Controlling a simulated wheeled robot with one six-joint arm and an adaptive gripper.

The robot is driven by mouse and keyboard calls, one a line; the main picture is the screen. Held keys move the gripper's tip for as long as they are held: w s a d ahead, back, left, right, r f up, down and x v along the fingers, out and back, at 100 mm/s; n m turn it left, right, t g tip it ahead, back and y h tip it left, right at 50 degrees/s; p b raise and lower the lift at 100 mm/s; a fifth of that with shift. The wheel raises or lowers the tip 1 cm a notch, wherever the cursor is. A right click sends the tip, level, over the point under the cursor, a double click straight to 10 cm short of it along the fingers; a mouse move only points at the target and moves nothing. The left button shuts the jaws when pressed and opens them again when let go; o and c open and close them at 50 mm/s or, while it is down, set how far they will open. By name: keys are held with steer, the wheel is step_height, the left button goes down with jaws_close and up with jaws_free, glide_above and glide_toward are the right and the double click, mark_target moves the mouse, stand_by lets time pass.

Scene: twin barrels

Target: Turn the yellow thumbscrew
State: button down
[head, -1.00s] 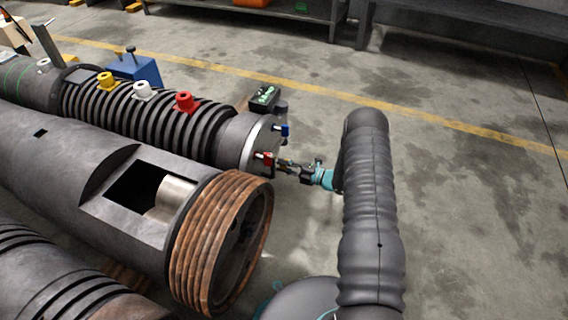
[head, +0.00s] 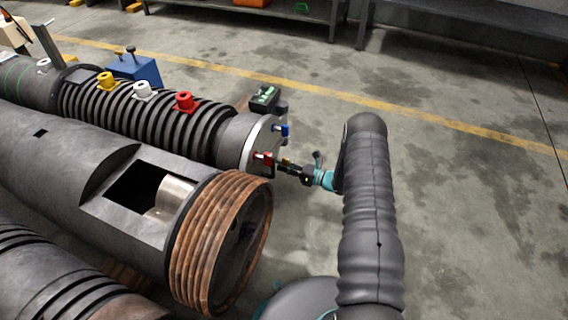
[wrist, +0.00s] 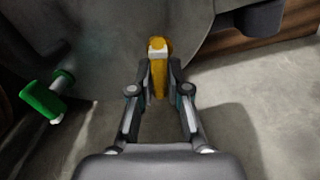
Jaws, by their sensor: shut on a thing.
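The yellow thumbscrew (wrist: 159,45) sits on the dark round end face of the barrel (wrist: 110,45) in the wrist view. It stands upright in the picture, with a pale patch near its top. My gripper (wrist: 159,75) has one finger on each side of the thumbscrew's lower part and is shut on it. In the head view, my gripper (head: 290,168) reaches the end face of the far barrel (head: 262,150) from the right. The thumbscrew is too small there to make out clearly.
A green thumbscrew (wrist: 42,101) stands left of my gripper. In the head view, a red one (head: 264,158) and a blue one (head: 284,130) stick out of the same end. The near barrel's rusty threaded rim (head: 205,240) lies close below. The floor to the right is clear.

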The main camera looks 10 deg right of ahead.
steer(key=shift+w+d+n, duration=0.1)
steer(key=shift+w+n, duration=0.05)
steer(key=shift+n, duration=0.95)
steer(key=c, duration=1.2)
jaws_free()
steer(key=b+v, duration=0.1)
steer(key=v, duration=0.6)
